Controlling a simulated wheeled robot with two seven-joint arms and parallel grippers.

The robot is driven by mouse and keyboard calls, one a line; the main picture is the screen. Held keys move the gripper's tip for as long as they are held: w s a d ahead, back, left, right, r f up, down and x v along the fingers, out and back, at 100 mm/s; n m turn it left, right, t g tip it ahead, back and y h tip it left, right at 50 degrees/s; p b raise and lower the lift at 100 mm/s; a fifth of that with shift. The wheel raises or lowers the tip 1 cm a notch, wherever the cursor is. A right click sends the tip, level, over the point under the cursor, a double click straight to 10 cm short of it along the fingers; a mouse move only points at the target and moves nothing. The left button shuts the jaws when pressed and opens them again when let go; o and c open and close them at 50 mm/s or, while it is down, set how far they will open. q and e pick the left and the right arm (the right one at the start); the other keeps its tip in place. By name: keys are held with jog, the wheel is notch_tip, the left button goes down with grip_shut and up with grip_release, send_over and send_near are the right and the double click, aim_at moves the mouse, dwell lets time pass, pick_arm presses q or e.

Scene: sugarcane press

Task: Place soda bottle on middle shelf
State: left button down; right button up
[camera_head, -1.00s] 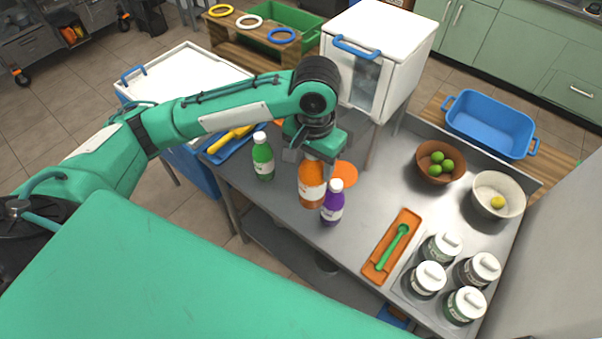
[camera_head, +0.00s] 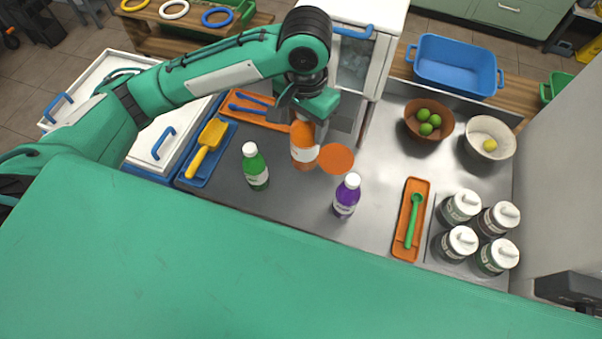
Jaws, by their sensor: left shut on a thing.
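My left gripper (camera_head: 308,108) is shut around the upper part of an orange soda bottle (camera_head: 303,155), which is upright. I cannot tell whether its base touches the steel counter. A green bottle (camera_head: 256,170) with a white cap stands to its left. A purple bottle (camera_head: 347,196) with a white cap stands to its right and nearer me. A flat orange disc (camera_head: 337,158) lies beside the orange bottle. I cannot make out which surface is the middle shelf. My right gripper does not show.
A white glass-fronted cabinet (camera_head: 384,70) stands behind the held bottle. A brown bowl (camera_head: 410,122) of limes, a pale bowl (camera_head: 507,134), an orange tray (camera_head: 404,240) and several lidded jars (camera_head: 460,207) occupy the counter's right. A blue tray (camera_head: 190,177) with a yellow scoop lies left.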

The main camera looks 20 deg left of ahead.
aim_at(304, 159)
pick_arm(q)
notch_tip(304, 159, down, 7)
jog(key=shift+r+p, duration=0.1)
jog(key=shift+p, duration=0.4)
notch_tip(304, 159, down, 6)
jog(key=shift+f+p, duration=0.15)
jog(key=shift+p, duration=0.3)
jog(key=shift+f, duration=0.2)
notch_tip(304, 159, down, 4)
jog(key=shift+f+p, duration=0.15)
jog(key=shift+p, duration=0.2)
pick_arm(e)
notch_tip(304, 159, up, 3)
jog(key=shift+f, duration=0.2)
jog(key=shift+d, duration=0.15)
